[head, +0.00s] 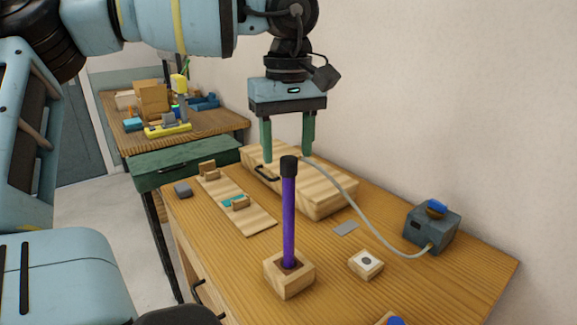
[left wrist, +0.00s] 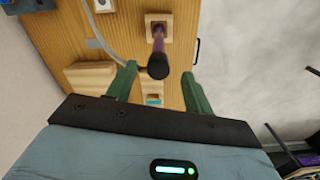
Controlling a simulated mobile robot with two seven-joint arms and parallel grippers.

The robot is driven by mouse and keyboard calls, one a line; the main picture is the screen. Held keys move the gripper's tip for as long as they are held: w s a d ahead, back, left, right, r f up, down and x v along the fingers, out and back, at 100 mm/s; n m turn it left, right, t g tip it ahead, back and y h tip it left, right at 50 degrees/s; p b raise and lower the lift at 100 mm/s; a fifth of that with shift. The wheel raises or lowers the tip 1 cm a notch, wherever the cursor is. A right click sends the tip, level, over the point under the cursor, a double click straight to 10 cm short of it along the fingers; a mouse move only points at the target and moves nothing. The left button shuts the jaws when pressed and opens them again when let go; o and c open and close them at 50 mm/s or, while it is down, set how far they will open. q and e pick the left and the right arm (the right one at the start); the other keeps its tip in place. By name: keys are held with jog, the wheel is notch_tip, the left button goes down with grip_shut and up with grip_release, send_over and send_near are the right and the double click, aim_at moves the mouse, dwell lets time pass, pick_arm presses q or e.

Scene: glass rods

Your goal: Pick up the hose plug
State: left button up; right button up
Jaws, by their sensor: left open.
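A purple glass rod (head: 289,215) stands upright in a square wooden block (head: 289,275). A black plug (head: 289,167) caps its top; I take it for the hose plug. A pale hose (head: 365,220) runs from a grey-blue box toward the plug; whether it joins it I cannot tell. My left gripper (head: 287,157) points down over the rod top, green fingers open. In the left wrist view the plug (left wrist: 158,66) lies between the fingertips (left wrist: 159,72), with gaps on both sides. My right gripper is not in view.
The grey-blue box (head: 432,228) with a blue knob stands at right. A wooden case (head: 320,195) lies behind the rod. A small block with a grey disc (head: 366,264) sits beside the rod's base. A wooden strip (head: 237,205) with small holders lies at left.

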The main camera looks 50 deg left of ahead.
aim_at(289, 158)
pick_arm(q)
jog(key=shift+w+f, duration=0.1)
jog(key=shift+f, duration=1.8)
jog(key=shift+c, duration=0.4)
jog(key=c, duration=1)
